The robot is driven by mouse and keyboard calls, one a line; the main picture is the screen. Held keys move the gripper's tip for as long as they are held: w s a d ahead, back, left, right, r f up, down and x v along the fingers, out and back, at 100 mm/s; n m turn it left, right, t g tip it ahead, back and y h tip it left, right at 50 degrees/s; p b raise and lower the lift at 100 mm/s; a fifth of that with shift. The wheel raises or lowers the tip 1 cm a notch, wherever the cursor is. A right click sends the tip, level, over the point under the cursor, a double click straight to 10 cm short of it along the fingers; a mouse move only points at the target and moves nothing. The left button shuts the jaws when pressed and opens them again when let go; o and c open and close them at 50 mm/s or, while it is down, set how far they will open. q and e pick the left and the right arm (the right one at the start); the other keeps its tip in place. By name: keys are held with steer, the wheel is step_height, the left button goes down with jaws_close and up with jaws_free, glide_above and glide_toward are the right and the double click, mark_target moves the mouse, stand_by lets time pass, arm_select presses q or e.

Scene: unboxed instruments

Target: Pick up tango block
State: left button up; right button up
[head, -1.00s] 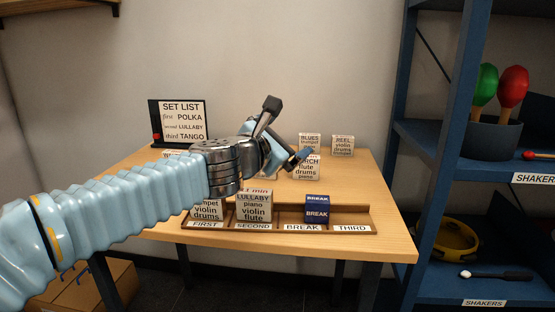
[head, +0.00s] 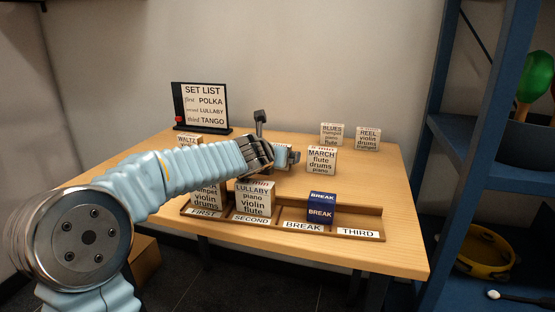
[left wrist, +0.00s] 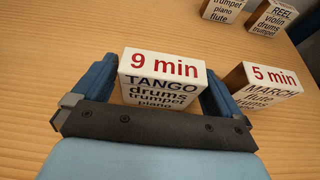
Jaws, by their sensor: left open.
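The tango block (left wrist: 162,80) is a white block with a red "9 min" on top and TANGO, drums, trumpet, piano on its face. In the left wrist view it stands on the wooden table between the two blue fingers of my left gripper (left wrist: 160,72). The fingers are open, one on each side of the block; I cannot tell whether either touches it. In the head view my left gripper (head: 286,157) is low over the middle of the table and mostly hides the block. My right gripper is not in view.
The march block (head: 321,161) stands just right of my left gripper. The blues block (head: 332,134) and reel block (head: 368,139) are behind it. A front rack (head: 358,233) holds the lullaby block (head: 254,199) and break block (head: 320,209); its THIRD slot is empty. A set list sign (head: 202,105) stands at the back.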

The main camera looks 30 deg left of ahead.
arm_select(q)
steer(key=shift+w, duration=0.15)
steer(key=c, duration=0.9)
